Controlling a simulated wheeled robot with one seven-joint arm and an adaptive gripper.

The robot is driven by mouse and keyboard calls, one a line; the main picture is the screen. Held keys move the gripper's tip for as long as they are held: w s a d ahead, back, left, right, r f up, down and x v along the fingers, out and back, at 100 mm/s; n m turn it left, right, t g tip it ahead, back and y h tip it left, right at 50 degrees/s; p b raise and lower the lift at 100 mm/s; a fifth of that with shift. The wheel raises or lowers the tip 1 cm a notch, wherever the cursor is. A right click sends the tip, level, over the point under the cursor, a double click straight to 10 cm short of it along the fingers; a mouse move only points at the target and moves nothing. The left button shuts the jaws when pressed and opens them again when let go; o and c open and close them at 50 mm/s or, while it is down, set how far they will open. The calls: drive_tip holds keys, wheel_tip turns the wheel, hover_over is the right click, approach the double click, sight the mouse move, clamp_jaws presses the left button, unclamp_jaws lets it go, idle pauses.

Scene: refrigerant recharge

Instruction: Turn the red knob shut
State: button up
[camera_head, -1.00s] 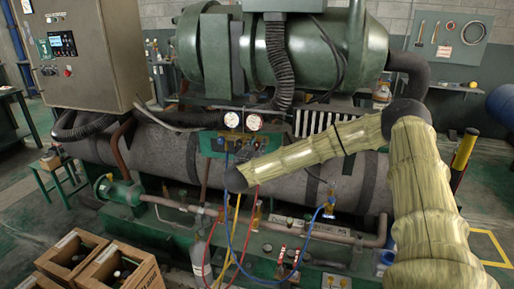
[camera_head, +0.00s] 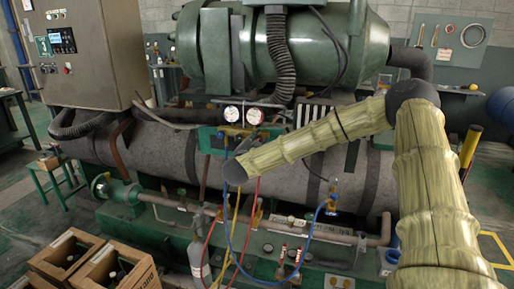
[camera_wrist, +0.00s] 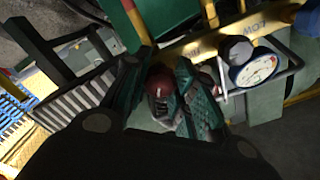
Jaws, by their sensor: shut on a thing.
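The red knob (camera_wrist: 160,84) is round and dark red, in the middle of the wrist view. My gripper (camera_wrist: 165,78) is shut on it, with a dark green finger on either side; the fingers partly hide it. A blue-rimmed gauge (camera_wrist: 256,68) is right of my gripper in the wrist view, near a yellow strip marked LOW (camera_wrist: 254,27). The knob's turn angle cannot be read.
Two round gauges, a left one (camera_head: 232,114) and a right one (camera_head: 255,116), top the panel. Blue (camera_head: 228,220), yellow and red hoses hang below it. The large grey cylinder (camera_head: 160,150) is close behind. Wooden crates (camera_head: 120,267) stand at lower left.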

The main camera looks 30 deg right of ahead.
drive_tip(key=m+b, duration=0.6)
drive_tip(key=shift+f, duration=0.4)
drive_tip(key=m+b, duration=0.3)
drive_tip(key=shift+m+b, duration=0.3)
drive_tip(key=shift+b, duration=0.1)
drive_tip(key=shift+r+m+b, duration=0.2)
drive_tip(key=shift+m+b, duration=0.9)
drive_tip(key=shift+r, duration=0.1)
drive_tip(key=o, duration=1.1)
drive_tip(key=shift+c, duration=0.2)
drive_tip(key=shift+s+a, duration=0.1)
drive_tip(key=v, duration=1.1)
drive_tip(key=shift+s+a, duration=0.2)
drive_tip(key=shift+s, duration=0.05)
